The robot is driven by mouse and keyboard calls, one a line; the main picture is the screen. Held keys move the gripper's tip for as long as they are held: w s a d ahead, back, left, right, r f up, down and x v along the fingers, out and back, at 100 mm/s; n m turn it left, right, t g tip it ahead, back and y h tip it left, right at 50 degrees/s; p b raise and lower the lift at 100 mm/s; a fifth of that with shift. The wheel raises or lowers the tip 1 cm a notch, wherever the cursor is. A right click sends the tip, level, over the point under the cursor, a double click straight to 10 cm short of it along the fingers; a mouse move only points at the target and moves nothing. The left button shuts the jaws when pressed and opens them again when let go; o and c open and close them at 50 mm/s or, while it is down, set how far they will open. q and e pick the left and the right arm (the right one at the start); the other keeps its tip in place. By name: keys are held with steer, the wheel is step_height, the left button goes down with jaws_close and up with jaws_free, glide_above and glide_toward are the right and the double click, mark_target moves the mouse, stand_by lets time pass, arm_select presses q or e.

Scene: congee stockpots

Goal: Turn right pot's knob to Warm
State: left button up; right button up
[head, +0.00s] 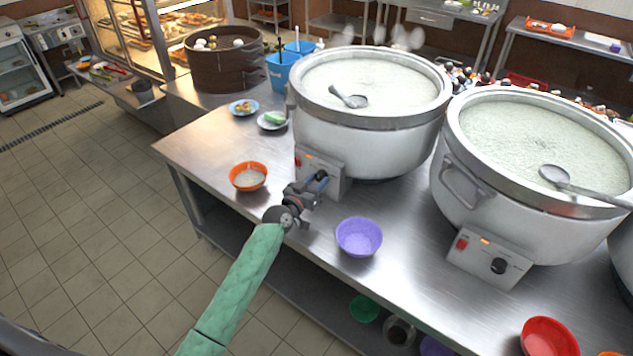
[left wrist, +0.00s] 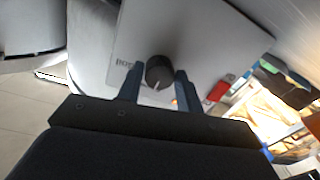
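The right pot (head: 545,150) is a large steel stockpot full of pale congee. Its control box (head: 480,268) has a black knob (head: 498,266), a red switch and a lit orange lamp; the knob's setting is too small to read. My left gripper (head: 318,181) is at the control box (head: 336,188) of the other pot (head: 370,125), to the left. In the left wrist view its two fingers (left wrist: 159,82) stand open on either side of that box's dark knob (left wrist: 159,70), with gaps visible. My right gripper is not visible.
A purple bowl (head: 359,237) stands on the steel counter between the pots' control boxes. An orange bowl (head: 248,176) is left of my gripper, and a red bowl (head: 549,337) is at the front right. Ladles rest in both pots. Another pot is cut off at the right edge.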

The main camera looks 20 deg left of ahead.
arm_select(q)
steer(key=c, duration=0.5)
steer(key=shift+o, duration=0.2)
